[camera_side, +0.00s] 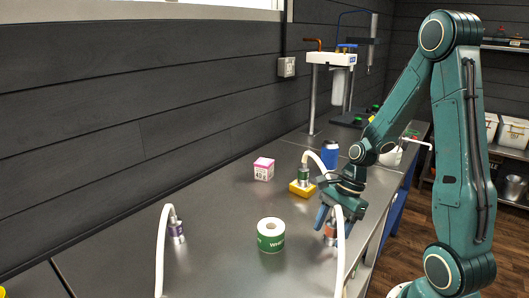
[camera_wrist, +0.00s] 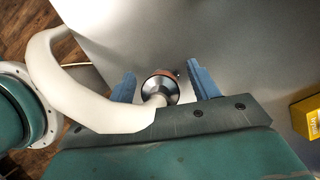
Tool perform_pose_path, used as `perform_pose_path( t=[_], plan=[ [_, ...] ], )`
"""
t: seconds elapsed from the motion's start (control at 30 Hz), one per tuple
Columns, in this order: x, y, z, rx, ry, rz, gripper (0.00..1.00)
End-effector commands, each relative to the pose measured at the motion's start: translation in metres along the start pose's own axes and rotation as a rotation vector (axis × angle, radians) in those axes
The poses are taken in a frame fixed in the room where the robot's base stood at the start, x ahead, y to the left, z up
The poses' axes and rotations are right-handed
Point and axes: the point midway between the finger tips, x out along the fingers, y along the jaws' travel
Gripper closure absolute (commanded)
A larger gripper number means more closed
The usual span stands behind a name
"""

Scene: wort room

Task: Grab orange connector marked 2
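The orange connector (camera_side: 330,230) stands on the steel bench, with a white hose attached. My gripper (camera_side: 328,217) is at the connector's upper part, pointing down. In the wrist view my gripper (camera_wrist: 166,80) has its two blue fingers apart, one on each side of the connector, with visible gaps. The white hose (camera_wrist: 92,105) curves left from the connector and hides part of it.
A green-labelled roll (camera_side: 271,235) stands left of the connector. A purple-banded connector (camera_side: 176,231) with a hose is further left. Behind are a green-banded connector (camera_side: 304,176) at a yellow block (camera_side: 301,190), a pink box (camera_side: 263,169) and a blue can (camera_side: 330,154).

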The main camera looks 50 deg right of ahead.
Motion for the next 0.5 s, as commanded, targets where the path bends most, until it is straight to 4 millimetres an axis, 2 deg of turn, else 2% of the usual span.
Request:
perform_pose_path(
  t=[0.03, 0.23, 0.27, 0.5],
  plan=[
    [-0.0001, -0.0001, 0.0000, 0.000, 0.000, 0.000, 0.50],
    [-0.0001, 0.0000, 0.0001, 0.000, 0.000, 0.000, 0.89],
    [-0.0001, 0.0000, 0.0001, 0.000, 0.000, 0.000, 0.92],
    [-0.0004, -0.0002, 0.0002, 0.000, 0.000, -0.001, 0.92]
  ],
)
